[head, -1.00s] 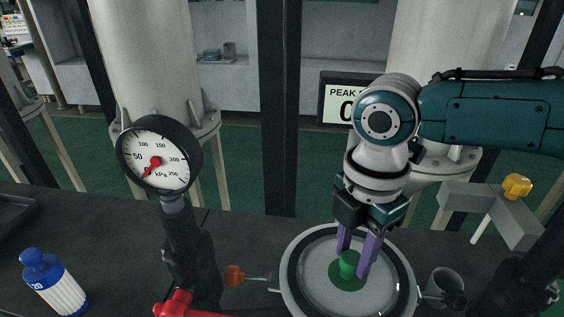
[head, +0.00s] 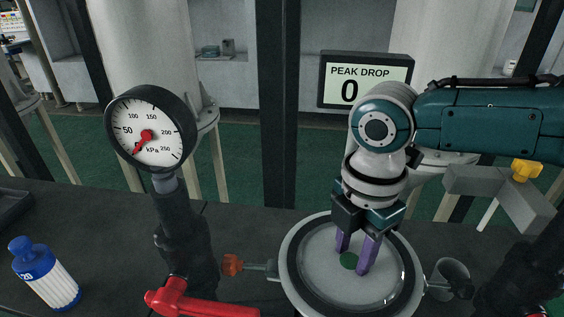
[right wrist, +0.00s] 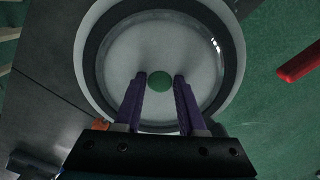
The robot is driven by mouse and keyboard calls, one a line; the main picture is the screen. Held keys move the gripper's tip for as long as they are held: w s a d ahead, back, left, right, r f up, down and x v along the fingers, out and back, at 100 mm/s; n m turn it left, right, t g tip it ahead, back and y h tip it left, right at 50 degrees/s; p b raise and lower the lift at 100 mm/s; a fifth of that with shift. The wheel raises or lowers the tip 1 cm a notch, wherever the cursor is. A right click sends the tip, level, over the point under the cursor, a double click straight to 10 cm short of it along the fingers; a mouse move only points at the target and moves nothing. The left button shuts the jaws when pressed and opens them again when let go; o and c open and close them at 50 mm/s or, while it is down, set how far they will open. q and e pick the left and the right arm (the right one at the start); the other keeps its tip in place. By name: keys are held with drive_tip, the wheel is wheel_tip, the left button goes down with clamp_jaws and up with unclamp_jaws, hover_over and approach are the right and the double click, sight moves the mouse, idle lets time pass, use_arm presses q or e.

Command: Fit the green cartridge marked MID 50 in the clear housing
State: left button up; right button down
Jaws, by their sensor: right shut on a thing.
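The round clear housing (head: 296,283), with a dark ring and a pale grey inside, sits at the lower middle right of the head view and fills the top middle of the right wrist view (right wrist: 86,62). How deep the cartridge sits cannot be told. My left gripper is not in view.
A pressure gauge (head: 150,130) stands left of the housing, its red needle near the low end. A red handle (head: 200,303) lies in front. A blue-and-white bottle (head: 50,278) stands far left. A display (head: 362,82) reads PEAK DROP 0. A small grey cup (head: 452,272) is at right.

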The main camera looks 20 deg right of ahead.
drive_tip(key=shift+f, duration=0.25)
drive_tip(key=shift+c, duration=2)
unclamp_jaws()
wheel_tip(320, 180, up, 10)
drive_tip(key=p, duration=0.1)
